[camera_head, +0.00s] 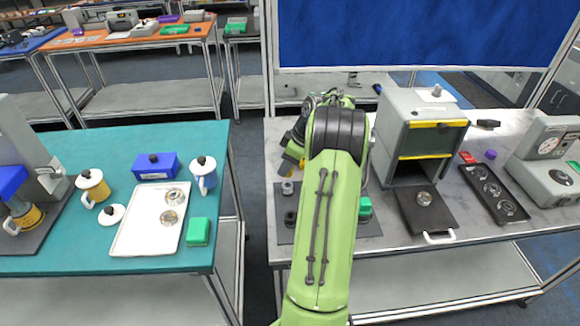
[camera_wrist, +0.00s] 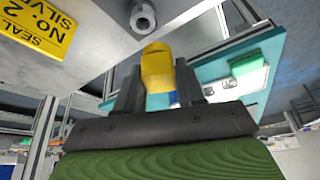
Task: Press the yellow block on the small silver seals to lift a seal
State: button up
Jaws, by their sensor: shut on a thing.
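My gripper (camera_wrist: 158,78) is shut on the yellow block (camera_wrist: 157,62), which sits between its two dark fingers in the wrist view. In the head view, a silver seal (camera_head: 287,188) and a darker round piece (camera_head: 290,218) are on the mat. My arm hides the mat's middle.
A yellow label (camera_wrist: 45,28) reads partly "SEAL NO. 2 SILVER". A green block (camera_head: 365,208) is right of my arm. A grey cabinet (camera_head: 400,110) with yellow bars and a dark tray (camera_head: 450,218) stand farther right. The teal table (camera_head: 110,150) is at left, across a gap.

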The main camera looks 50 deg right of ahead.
jog(key=shift+w+d+f+m, duration=0.2)
jog(key=shift+w+d+m, duration=0.35)
jog(key=shift+d, duration=0.1)
jog(key=shift+h, duration=0.3)
notch_tip(320, 180, down, 5)
jog(key=b, duration=0.3)
jog(key=shift+d+f+b, duration=0.15)
jog(key=shift+f+b, duration=0.05)
jog(key=shift+b, duration=0.15)
jog(key=shift+r, duration=0.15)
jog(key=o, duration=0.4)
jog(key=c, duration=0.5)
jog(key=shift+c, duration=0.2)
